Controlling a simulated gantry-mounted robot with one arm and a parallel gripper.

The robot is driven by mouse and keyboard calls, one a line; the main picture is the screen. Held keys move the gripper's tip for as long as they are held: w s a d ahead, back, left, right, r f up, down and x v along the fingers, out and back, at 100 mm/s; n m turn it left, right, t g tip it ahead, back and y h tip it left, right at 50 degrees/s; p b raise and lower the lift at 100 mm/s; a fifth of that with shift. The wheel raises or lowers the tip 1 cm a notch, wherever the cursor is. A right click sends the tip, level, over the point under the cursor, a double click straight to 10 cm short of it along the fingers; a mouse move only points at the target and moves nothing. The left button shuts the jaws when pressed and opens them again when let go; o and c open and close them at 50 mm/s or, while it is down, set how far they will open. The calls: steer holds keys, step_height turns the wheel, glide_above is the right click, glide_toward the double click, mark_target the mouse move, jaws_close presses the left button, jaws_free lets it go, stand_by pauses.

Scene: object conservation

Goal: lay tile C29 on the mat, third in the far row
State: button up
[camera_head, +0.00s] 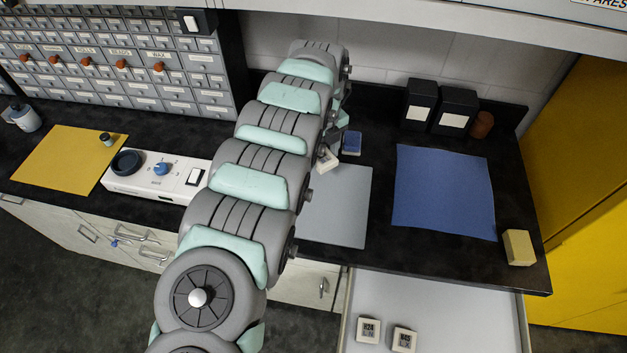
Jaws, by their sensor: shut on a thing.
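My gripper (335,152) is mostly hidden behind my own arm, above the far left part of the grey mat (345,213). It is shut on a small cream tile (327,160), which looks tilted. The tile's marking cannot be read, so I cannot tell if it is C29. Whether the tile touches the mat is unclear. A blue mat (445,190) lies flat and bare to the right. Two marked tiles, one at the left (368,330) and one at the right (404,340), lie in the open drawer (450,300).
A small blue block (351,143) stands just right of my gripper. Two black boxes (419,104) (456,110) and a brown pot (482,124) stand at the back. A yellow block (519,247) sits at the right. A white device (150,175) stands left of my arm.

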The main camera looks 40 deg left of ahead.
mark_target(323, 180)
step_height(323, 180, down, 8)
steer(key=shift+f, duration=0.1)
stand_by(0.4)
steer(key=shift+f+b, duration=0.2)
steer(key=shift+b, duration=0.2)
steer(key=o, duration=1.5)
steer(key=shift+r, duration=0.1)
steer(key=shift+o, duration=0.2)
step_height(323, 180, up, 12)
steer(key=shift+r+p, duration=0.15)
steer(key=shift+p, duration=0.25)
